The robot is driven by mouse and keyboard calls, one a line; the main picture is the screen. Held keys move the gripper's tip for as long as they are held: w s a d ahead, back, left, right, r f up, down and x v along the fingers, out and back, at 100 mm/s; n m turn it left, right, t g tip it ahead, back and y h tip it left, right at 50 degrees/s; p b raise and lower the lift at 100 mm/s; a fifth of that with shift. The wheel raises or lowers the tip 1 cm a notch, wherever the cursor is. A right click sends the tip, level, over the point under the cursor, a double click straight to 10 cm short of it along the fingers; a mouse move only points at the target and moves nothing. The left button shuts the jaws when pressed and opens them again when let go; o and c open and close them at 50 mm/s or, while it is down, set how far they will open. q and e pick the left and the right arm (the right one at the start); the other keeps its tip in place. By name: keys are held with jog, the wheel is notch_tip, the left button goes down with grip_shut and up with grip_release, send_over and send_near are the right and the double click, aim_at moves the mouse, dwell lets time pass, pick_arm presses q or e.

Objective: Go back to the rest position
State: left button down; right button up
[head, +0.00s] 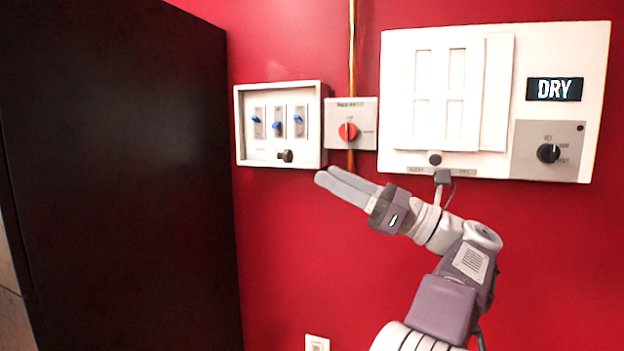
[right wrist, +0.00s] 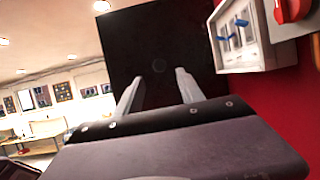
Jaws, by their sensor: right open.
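My right gripper (head: 345,184) is raised in front of the red wall, just below the small switch panel and the red-knob box. In the right wrist view its two fingers (right wrist: 160,90) stand apart with nothing between them. The gripper is open and empty. My left gripper does not show in either view.
A white panel (head: 318,120) with blue switches, a grey box (head: 365,110) with a red knob, and a large white panel (head: 395,80) with a "DRY" display and black dial hang on the red wall (head: 300,240). A tall dark cabinet (head: 120,180) stands left.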

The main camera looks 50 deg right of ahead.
jog(key=shift+s+d+f, duration=0.25)
jog(key=shift+s, duration=0.4)
